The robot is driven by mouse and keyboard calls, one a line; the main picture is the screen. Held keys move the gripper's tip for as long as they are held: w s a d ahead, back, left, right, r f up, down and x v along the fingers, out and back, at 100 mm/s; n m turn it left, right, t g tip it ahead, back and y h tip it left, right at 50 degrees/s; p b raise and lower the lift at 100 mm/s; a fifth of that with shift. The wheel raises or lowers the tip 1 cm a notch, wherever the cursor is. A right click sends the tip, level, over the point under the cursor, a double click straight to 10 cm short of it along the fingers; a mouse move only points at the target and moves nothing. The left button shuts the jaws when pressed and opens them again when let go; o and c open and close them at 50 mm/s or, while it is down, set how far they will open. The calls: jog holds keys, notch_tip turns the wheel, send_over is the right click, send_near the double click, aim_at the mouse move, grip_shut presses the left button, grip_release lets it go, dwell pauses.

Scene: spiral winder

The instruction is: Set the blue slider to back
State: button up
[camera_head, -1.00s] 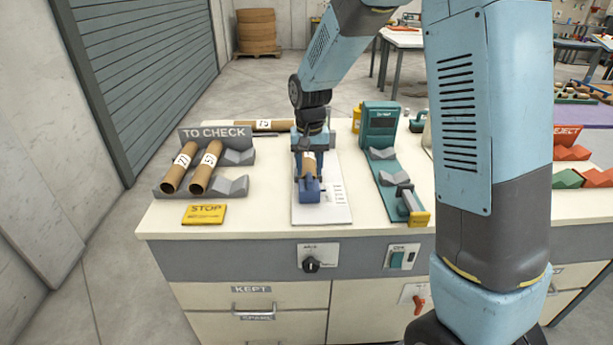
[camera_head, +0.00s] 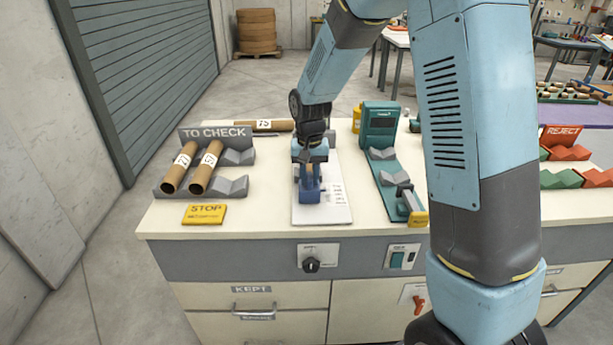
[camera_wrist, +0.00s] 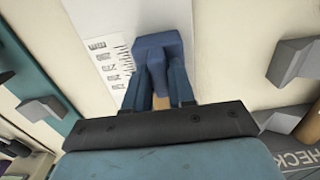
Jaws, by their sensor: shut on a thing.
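The blue slider (camera_head: 310,194) is a dark blue block on a white plate (camera_head: 331,213) with a printed scale, at the middle of the bench. In the wrist view its wide head (camera_wrist: 160,44) sits just beyond my fingertips, beside the printed marks. My gripper (camera_head: 309,178) is over it, pointing down, with its blue fingers (camera_wrist: 158,85) close on either side of the slider. It is shut on the slider.
Another tube (camera_head: 265,125) lies behind. A teal gauge (camera_head: 380,126) with grey cradles stands close on the right.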

grip_shut()
jog(key=s, duration=0.4)
jog(key=shift+s+a, duration=0.15)
jog(key=shift+s, duration=0.25)
jog(key=shift+s+f, duration=0.1)
jog(key=shift+s, duration=0.2)
jog(key=shift+o, duration=2.4)
grip_release()
jog(key=shift+s, duration=0.15)
jog(key=shift+o, duration=0.9)
